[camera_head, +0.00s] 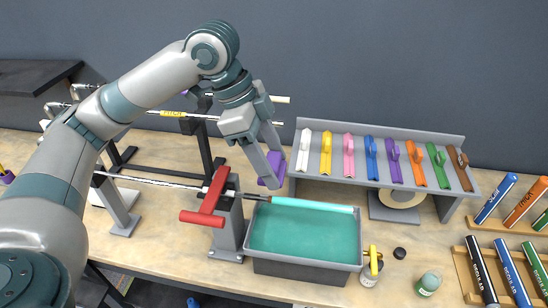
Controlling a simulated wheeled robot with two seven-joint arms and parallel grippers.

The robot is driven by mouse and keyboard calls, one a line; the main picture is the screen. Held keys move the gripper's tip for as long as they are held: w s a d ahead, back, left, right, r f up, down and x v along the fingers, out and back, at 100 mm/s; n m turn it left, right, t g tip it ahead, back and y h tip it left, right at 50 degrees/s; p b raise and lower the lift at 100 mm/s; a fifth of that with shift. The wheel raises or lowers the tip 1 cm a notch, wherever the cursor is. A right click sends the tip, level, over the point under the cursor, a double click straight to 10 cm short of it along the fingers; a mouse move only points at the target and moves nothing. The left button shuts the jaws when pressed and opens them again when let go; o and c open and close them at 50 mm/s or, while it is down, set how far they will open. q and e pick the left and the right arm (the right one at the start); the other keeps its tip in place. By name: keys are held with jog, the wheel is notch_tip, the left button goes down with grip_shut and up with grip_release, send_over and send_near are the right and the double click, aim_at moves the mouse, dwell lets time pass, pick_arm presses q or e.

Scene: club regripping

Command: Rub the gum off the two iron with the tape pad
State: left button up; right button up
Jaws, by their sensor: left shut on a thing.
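A club shaft lies level in the red-handled vise (215,200). Its right end is a light cyan length (312,205) over the tray; I cannot tell from here if it carries gum, or read which iron it is. My left gripper (272,167) points down, shut on a purple pad (269,183), just above and behind the shaft, near the start of the cyan length. The pad is partly hidden by the fingers, and I cannot tell whether it touches the shaft. My right gripper is not in view.
A grey tray (312,268) with teal inside sits under the shaft's end. Behind it is a grey rack (455,190) of coloured pieces, with a tape roll (402,198) beneath. Bottles (371,267) and a jar (428,284) stand right of the tray. More clubs rest behind my arm.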

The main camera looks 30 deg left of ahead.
pick_arm(q)
jog(key=shift+r+p, duration=0.15)
jog(key=shift+p, duration=0.65)
jog(key=shift+f+b, duration=0.45)
jog(key=shift+f, duration=0.5)
jog(key=shift+f+b, duration=0.5)
jog(key=shift+f, duration=1.85)
jog(key=shift+f, duration=0.35)
jog(key=shift+w+d, duration=0.25)
jog(key=shift+d, duration=0.55)
jog(key=shift+w+d, duration=0.25)
jog(key=shift+d, duration=0.6)
jog(key=shift+w+d, duration=0.25)
jog(key=shift+d, duration=0.55)
jog(key=shift+w+d, duration=0.25)
jog(key=shift+d, duration=0.55)
jog(key=shift+w+d, duration=0.2)
jog(key=shift+d, duration=0.6)
jog(key=shift+w+d, duration=0.25)
jog(key=shift+d, duration=0.55)
